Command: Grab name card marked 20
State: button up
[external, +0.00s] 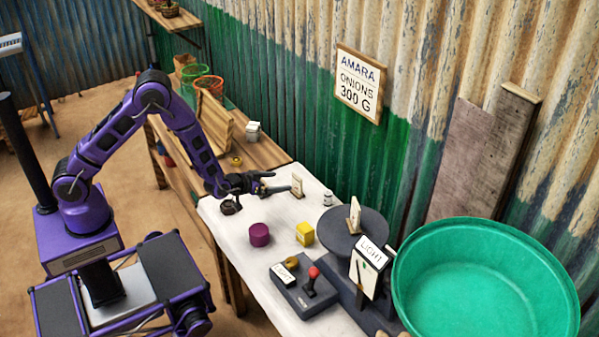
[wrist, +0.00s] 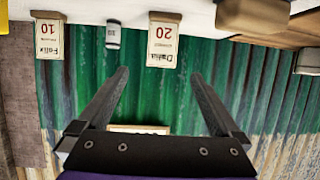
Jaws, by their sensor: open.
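The name card marked 20 (wrist: 164,42) appears upside down in the wrist view, upright in a small wooden holder on the white tabletop. In the external view this card (external: 297,186) stands near the table's back edge. My gripper (external: 281,181) is open and empty, just left of the card. In the wrist view the card lies beyond my spread fingertips (wrist: 160,75), roughly centred between them and apart from them.
Another card marked 10 (wrist: 48,38) and a small grey-white cylinder (wrist: 113,35) stand nearby. A purple cylinder (external: 259,235), yellow cube (external: 305,233), dark scale dish (external: 335,236) and green basin (external: 485,280) are to the front and right. A corrugated wall (external: 330,150) rises behind.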

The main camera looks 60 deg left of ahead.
aim_at(297, 180)
jog(key=x, duration=0.7)
jog(key=shift+w, duration=0.1)
jog(key=shift+r+b+x, duration=0.15)
jog(key=shift+b+x, duration=0.1)
jog(key=shift+x, duration=1.1)
jog(key=shift+r+b+x, duration=0.1)
jog(key=shift+b+x, duration=0.1)
jog(key=shift+x, duration=1.15)
jog(key=shift+a, duration=0.1)
jog(key=c, duration=1.5)
jog(key=shift+o, duration=0.2)
jog(key=shift+r, duration=0.15)
